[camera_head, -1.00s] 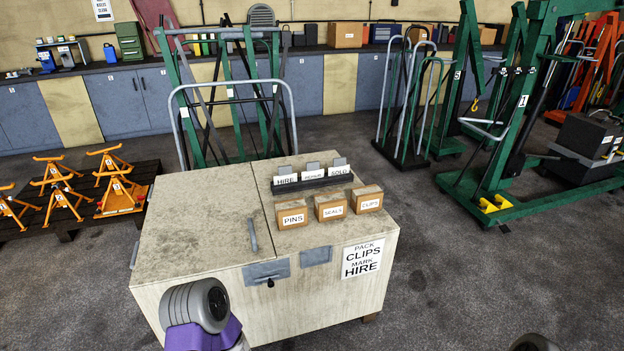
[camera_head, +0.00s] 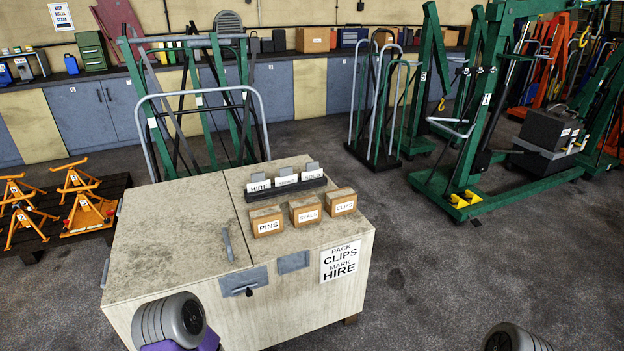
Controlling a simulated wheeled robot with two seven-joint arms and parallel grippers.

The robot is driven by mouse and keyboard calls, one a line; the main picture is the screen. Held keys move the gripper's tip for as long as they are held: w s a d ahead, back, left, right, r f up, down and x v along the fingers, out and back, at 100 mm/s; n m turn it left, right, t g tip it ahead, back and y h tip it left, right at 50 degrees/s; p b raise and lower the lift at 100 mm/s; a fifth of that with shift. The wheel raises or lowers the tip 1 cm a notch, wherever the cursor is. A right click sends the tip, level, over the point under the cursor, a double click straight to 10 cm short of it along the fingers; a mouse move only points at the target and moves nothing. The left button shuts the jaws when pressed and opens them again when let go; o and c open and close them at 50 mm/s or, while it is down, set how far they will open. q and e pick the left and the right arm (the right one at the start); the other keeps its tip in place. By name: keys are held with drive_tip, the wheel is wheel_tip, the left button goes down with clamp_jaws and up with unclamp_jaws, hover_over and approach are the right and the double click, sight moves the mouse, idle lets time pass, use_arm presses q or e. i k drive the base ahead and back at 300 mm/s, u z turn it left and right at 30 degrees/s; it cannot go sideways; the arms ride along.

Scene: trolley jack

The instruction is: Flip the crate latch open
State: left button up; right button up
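The pale crate (camera_head: 165,245) stands in the middle foreground with its lid down. The latch (camera_head: 244,282) is a grey plate with a small dark lever on the crate's front face, just under the lid edge. A second grey plate (camera_head: 293,262) sits to its right. A grey bar handle (camera_head: 227,244) lies on the lid near the latch. Part of my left arm shows at the bottom, left of and below the latch, and part of my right arm shows at the bottom right. Neither gripper's fingers are in view.
On the crate top stand boxes marked PINS (camera_head: 266,222), SEALS (camera_head: 305,211) and CLIPS (camera_head: 341,202), behind them a card holder (camera_head: 287,189). Orange stands (camera_head: 88,200) are at left. A green hoist (camera_head: 480,130) stands at right. The floor right of the crate is clear.

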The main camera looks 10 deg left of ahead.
sight(248, 294)
drive_tip(key=u, duration=0.7)
drive_tip(key=i, duration=0.85)
drive_tip(key=u, duration=0.3)
